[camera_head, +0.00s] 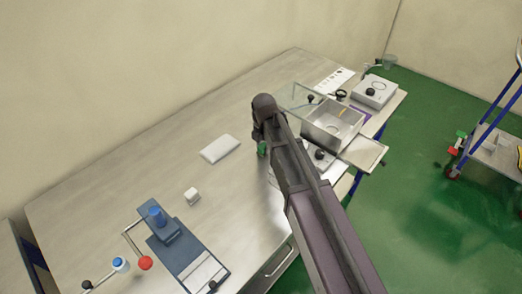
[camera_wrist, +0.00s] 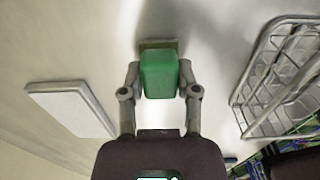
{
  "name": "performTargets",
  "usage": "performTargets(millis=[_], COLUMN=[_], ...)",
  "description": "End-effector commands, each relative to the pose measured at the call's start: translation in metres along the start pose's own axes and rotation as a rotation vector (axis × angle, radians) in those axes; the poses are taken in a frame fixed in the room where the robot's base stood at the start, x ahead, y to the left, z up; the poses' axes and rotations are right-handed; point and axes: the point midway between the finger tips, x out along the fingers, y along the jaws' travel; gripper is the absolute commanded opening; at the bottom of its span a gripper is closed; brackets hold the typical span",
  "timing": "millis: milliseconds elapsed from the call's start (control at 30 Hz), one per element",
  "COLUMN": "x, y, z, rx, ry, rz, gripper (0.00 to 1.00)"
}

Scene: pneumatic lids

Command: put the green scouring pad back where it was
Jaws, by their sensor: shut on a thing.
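The green scouring pad (camera_wrist: 160,78) is an upright green block between the two fingers of my gripper (camera_wrist: 161,72) in the wrist view. The gripper is shut on it, with one finger against each side. A flat olive-brown piece (camera_wrist: 158,44) shows just beyond the pad; I cannot tell whether they touch. In the head view a small part of the green pad (camera_head: 262,149) shows beneath my wrist, over the steel table (camera_head: 110,180). My arm hides most of the gripper there.
A white flat box (camera_head: 220,149) lies left of the gripper. A steel box with a clear raised lid (camera_head: 335,125) stands to the right. A white cube (camera_head: 193,196) and a blue fixture with a red-knobbed lever (camera_head: 145,262) are nearer. The table's left part is mostly clear.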

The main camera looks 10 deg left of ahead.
Motion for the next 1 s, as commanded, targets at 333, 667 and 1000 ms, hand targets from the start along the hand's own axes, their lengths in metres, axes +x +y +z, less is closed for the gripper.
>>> performTargets(millis=[333,667,1000], x=[0.0009,0.0036,0.0034], y=[-0.0002,-0.0004,-0.0006], z=[0.0004,0.0006,0.0008], rx=[0.001,0.001,0.001], ry=[0.000,0.000,0.000], rz=[0.000,0.000,0.000], gripper=[0.00,0.76,0.76])
